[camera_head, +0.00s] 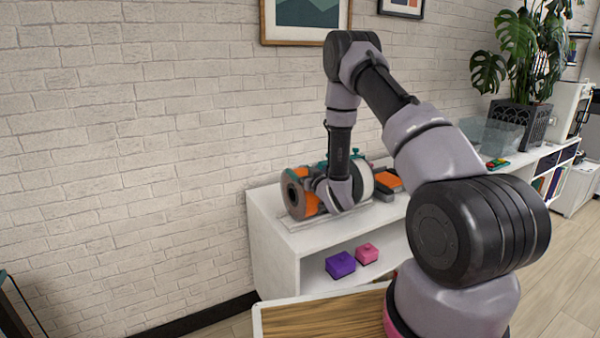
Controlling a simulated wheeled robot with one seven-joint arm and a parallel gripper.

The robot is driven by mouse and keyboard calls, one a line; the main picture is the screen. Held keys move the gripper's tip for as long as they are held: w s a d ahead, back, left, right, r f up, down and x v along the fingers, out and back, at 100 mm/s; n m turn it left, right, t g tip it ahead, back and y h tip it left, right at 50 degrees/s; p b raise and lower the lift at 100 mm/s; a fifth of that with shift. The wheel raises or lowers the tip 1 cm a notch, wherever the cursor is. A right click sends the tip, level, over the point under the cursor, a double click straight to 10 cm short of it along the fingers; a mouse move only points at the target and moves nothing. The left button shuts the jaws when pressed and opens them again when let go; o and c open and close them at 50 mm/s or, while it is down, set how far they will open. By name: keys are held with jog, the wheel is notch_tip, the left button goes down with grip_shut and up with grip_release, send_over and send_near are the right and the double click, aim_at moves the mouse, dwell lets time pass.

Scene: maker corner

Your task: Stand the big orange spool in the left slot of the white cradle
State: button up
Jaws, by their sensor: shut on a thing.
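The big orange spool (311,204) shows on top of the white shelf unit at its left end, with a grey-brown round face turned to the left. My gripper (318,190) is at the spool, shut on it; my wrist hides much of the spool and the fingertips. A pale flat edge (301,222), probably part of the white cradle, shows under and in front of the spool. I cannot tell whether the spool rests in the left slot or is held just above it. A white round spool (361,181) stands to the right, behind my wrist.
Orange and dark items (387,182) lie right of the white spool. A purple box (340,265) and a pink box (367,253) sit on the lower shelf. A clear bin (489,137) and a potted plant (522,110) are farther right. A brick wall (150,130) stands behind.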

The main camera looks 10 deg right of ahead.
jog(key=shift+r, duration=0.1)
jog(key=o, duration=1.5)
jog(key=shift+s+d, duration=0.2)
jog(key=shift+s, duration=0.2)
jog(key=v, duration=0.9)
jog(key=w+d+r+m+g+h, duration=0.1)
jog(key=w+d+r+m+h, duration=0.15)
jog(key=r, duration=0.35)
jog(key=w+d+r+m+h, duration=0.1)
jog(key=d+r+h, duration=0.15)
jog(key=r, duration=0.35)
jog(key=s+d+r+m+g, duration=0.2)
jog(key=s+r+g, duration=0.15)
jog(key=r, duration=0.65)
jog(key=s+a+r+g, duration=0.1)
jog(key=s+r, duration=0.2)
jog(key=s, duration=0.7)
jog(key=s+a+r+m+g+y, duration=0.1)
jog(key=s+r, duration=0.3)
jog(key=s, duration=0.6)
jog(key=s+a+r+m+g, duration=0.1)
jog(key=s+a+r+g, duration=0.1)
jog(key=s, duration=0.9)
jog(key=shift+a+r+g, duration=0.25)
jog(key=shift+r+g, duration=0.5)
jog(key=shift+r, duration=0.25)
